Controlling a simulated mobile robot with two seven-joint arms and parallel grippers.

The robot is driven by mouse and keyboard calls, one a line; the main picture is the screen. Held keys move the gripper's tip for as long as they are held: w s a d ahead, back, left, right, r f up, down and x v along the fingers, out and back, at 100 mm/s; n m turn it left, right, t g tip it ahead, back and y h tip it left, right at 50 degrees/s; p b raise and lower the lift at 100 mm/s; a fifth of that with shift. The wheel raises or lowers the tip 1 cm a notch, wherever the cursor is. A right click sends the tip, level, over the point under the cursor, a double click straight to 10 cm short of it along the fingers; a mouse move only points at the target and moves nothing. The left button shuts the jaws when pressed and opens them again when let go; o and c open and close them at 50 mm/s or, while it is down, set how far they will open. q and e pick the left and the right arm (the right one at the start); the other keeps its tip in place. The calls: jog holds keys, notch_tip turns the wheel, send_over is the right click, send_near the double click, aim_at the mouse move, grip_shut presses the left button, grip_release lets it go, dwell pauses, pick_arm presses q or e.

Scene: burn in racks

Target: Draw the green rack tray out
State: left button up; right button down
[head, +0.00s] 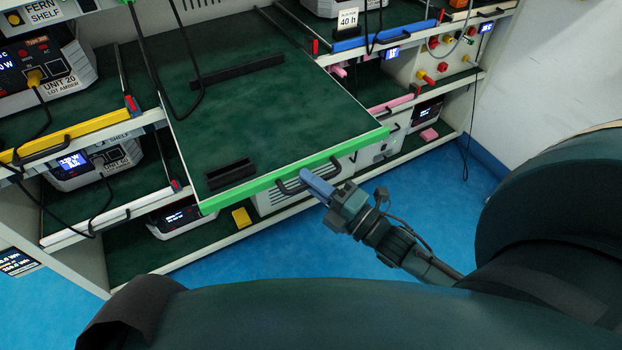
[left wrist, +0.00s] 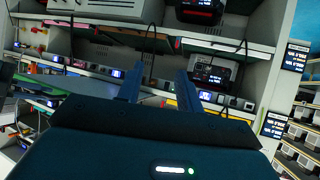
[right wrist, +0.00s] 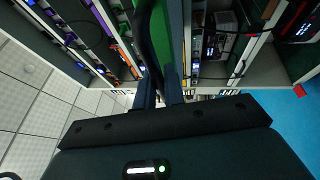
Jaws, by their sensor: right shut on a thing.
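The green rack tray, with a bright green front edge (head: 345,148) and a dark green surface, juts well out of the rack past the neighbouring shelf fronts in the head view. It carries two black bars and no unit. My right gripper (head: 316,186) is shut on its black handle (head: 290,187) at the middle of the front edge. In the right wrist view the right fingers (right wrist: 160,88) close around the dark handle (right wrist: 147,45) beside the green edge (right wrist: 178,30). My left gripper (left wrist: 158,86) is open and empty in the left wrist view, facing the rack; the head view does not show it.
A yellow-edged shelf (head: 85,131) with a UNIT 20 box (head: 50,75) is left of the tray. A blue-edged shelf (head: 385,36) and a pink-edged one (head: 390,104) are on the right. Black cables (head: 150,70) hang over the tray. Blue floor (head: 250,268) is clear in front.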

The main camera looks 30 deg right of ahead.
jog(key=shift+s+a+f, duration=0.1)
jog(key=shift+s, duration=0.05)
jog(key=c, duration=1.8)
grip_release()
jog(key=shift+c, duration=0.2)
jog(key=shift+o, duration=0.3)
jog(key=shift+s, duration=0.15)
pick_arm(q)
jog(key=shift+d+f+b, duration=0.15)
jog(key=shift+d+b, duration=0.15)
jog(key=shift+b, duration=0.6)
pick_arm(e)
jog(key=v, duration=1.3)
